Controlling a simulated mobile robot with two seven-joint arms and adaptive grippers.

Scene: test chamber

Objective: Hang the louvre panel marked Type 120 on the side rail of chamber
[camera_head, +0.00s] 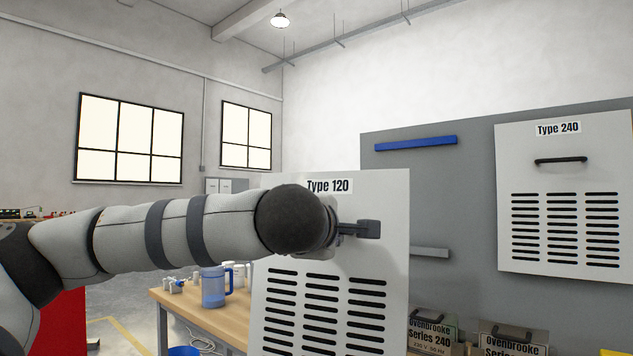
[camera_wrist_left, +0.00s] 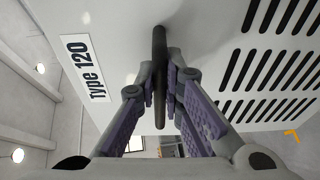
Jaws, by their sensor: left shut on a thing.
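The white louvre panel marked Type 120 (camera_head: 388,200) stands upright in front of me in the head view, with rows of black slots. It also fills much of the left wrist view (camera_wrist_left: 205,25). My left gripper (camera_head: 355,229) is shut on the panel's dark handle (camera_wrist_left: 159,45), seen between the fingers (camera_wrist_left: 161,85) in the wrist view. A blue rail (camera_head: 415,143) is fixed high on a grey wall panel (camera_head: 460,180) behind, apart from the held panel. A shorter grey rail (camera_head: 430,252) sits lower, partly hidden by the panel. My right gripper is not in view.
A white panel marked Type 240 (camera_head: 565,180) is on the grey wall panel at right. Labelled Ovenbrooke boxes (camera_head: 433,328) stand below it. A wooden table (camera_head: 200,310) with a blue jug (camera_head: 214,288) is behind my left arm.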

